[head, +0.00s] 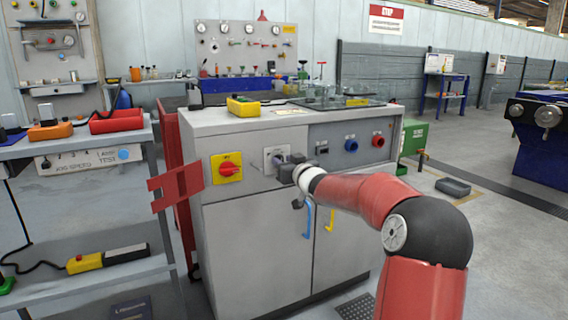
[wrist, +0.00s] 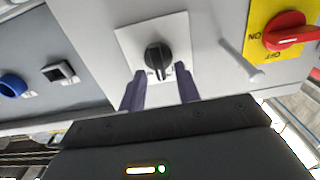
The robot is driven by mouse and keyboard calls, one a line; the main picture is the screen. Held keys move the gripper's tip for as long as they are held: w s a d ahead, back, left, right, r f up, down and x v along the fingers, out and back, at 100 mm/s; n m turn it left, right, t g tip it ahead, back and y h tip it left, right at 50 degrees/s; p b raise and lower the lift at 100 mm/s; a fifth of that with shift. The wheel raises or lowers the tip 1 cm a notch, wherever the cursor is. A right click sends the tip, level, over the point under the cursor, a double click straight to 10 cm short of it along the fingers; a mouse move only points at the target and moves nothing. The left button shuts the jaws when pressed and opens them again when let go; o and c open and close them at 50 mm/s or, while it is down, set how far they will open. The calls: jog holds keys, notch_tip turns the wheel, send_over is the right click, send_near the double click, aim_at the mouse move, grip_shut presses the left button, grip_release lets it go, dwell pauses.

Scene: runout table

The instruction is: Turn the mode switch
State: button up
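The mode switch is a black rotary knob (wrist: 158,57) on a pale square plate (wrist: 177,28) in the wrist view. In the head view its plate (head: 271,152) shows on the grey cabinet front, and my gripper hides most of the knob. My gripper (wrist: 160,70) is open, with its two dark fingers apart on either side of the knob's lower part. I cannot tell whether the fingers touch the knob. In the head view my gripper (head: 283,163) is right at the plate.
A red rotary switch on a yellow plate (head: 227,168) sits left of the plate. A light peg (wrist: 241,62) sticks out between them. A black rocker (head: 322,149), a blue knob (head: 351,145) and a red knob (head: 377,140) are to the right.

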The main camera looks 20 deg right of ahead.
jog(key=shift+w, duration=0.25)
jog(key=shift+c, duration=0.2)
grip_shut()
jog(key=shift+a+n, duration=0.1)
jog(key=shift+n, duration=0.2)
jog(key=shift+a+f+n+b, duration=0.15)
jog(key=shift+n+b, duration=0.6)
jog(key=shift+n, duration=1.25)
jog(key=shift+a+f+n+b, duration=0.15)
jog(key=shift+n+b, duration=0.6)
jog(key=shift+n, duration=1.25)
jog(key=shift+r, duration=0.1)
